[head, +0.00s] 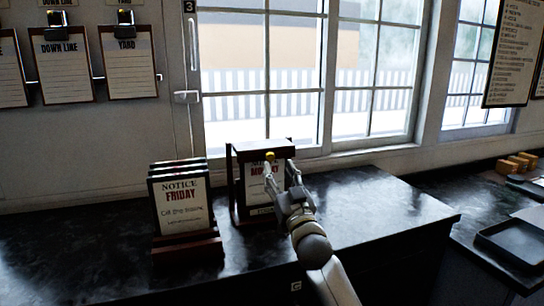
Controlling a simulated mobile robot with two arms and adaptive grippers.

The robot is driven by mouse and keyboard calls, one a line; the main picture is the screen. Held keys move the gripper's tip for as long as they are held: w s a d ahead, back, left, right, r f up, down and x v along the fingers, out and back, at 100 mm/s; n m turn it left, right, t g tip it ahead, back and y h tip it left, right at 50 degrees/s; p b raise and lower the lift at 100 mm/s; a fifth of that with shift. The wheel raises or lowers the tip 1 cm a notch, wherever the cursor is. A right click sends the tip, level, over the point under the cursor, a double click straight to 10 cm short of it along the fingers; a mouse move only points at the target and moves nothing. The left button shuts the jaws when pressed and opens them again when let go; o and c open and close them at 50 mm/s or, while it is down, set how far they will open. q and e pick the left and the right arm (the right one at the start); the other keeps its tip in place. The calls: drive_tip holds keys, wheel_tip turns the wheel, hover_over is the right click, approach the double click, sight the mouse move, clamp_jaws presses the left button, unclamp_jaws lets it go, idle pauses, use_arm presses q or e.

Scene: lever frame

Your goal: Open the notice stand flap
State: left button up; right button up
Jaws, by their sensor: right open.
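The notice stand (236,182) is a dark upright frame on the black counter below the window. A card with partly covered red lettering shows inside it. A dark bar (250,155) crosses the top of its front, with a small yellow knob (270,156) on it. My right gripper (279,168) is in front of the stand, its fingers apart and pointing up, just below and right of the knob. It covers part of the card. I cannot tell whether a finger touches the knob. My left gripper is out of view.
Several framed cards reading "Notice Friday" (182,205) stand in a wooden holder close left of the stand. The black counter (370,200) is clear to the right. A dark tray (515,240) and small wooden blocks (517,163) lie further right. Clipboards (65,65) hang on the wall.

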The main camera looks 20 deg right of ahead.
sight(271, 158)
drive_tip(key=x, duration=0.3)
drive_tip(key=shift+w+f+p, duration=0.1)
drive_tip(key=shift+w+p, duration=0.2)
drive_tip(key=shift+x, duration=0.95)
drive_tip(key=shift+w, duration=0.3)
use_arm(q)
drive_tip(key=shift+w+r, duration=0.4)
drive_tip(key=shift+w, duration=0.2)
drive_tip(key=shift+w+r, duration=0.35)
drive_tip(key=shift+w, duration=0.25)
use_arm(e)
drive_tip(key=shift+w, duration=0.15)
drive_tip(key=c, duration=0.5)
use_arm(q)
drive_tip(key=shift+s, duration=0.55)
use_arm(e)
clamp_jaws()
